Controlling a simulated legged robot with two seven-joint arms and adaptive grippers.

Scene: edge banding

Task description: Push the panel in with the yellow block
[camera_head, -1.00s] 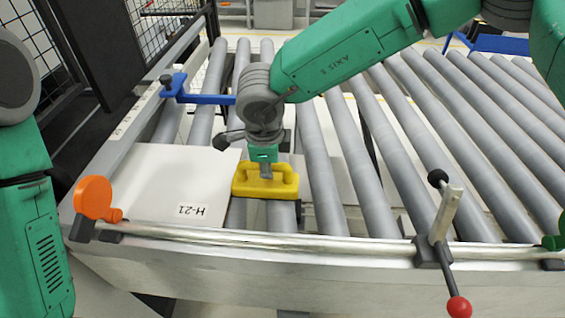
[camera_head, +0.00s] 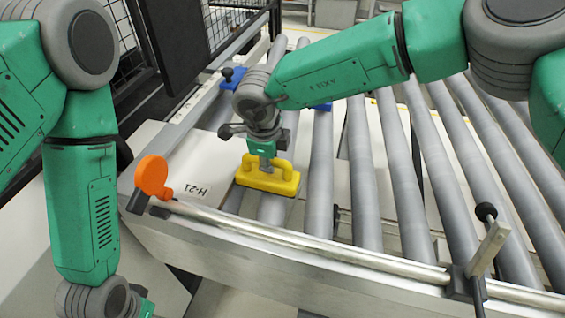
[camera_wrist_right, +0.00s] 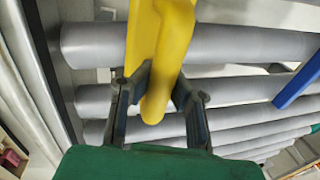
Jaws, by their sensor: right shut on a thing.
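The white panel (camera_head: 212,165), labelled H-21, lies flat on the rollers at the left end of the conveyor. The yellow block (camera_head: 268,180), with a raised handle, is low over the rollers at the panel's right edge. I cannot tell whether the two touch. My right gripper (camera_head: 266,164) comes down from above and is shut on the block's handle. In the right wrist view the yellow block (camera_wrist_right: 160,50) sits between the gripper's two dark fingers (camera_wrist_right: 160,88). My left arm hangs at the lower left; its gripper fingers are outside the picture.
A metal rail (camera_head: 300,232) runs along the conveyor's front edge, with an orange round knob (camera_head: 154,177) at its left and a black-knobbed lever (camera_head: 488,243) at its right. A blue bracket (camera_head: 233,77) stands behind the panel. The rollers (camera_head: 400,170) to the right are bare.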

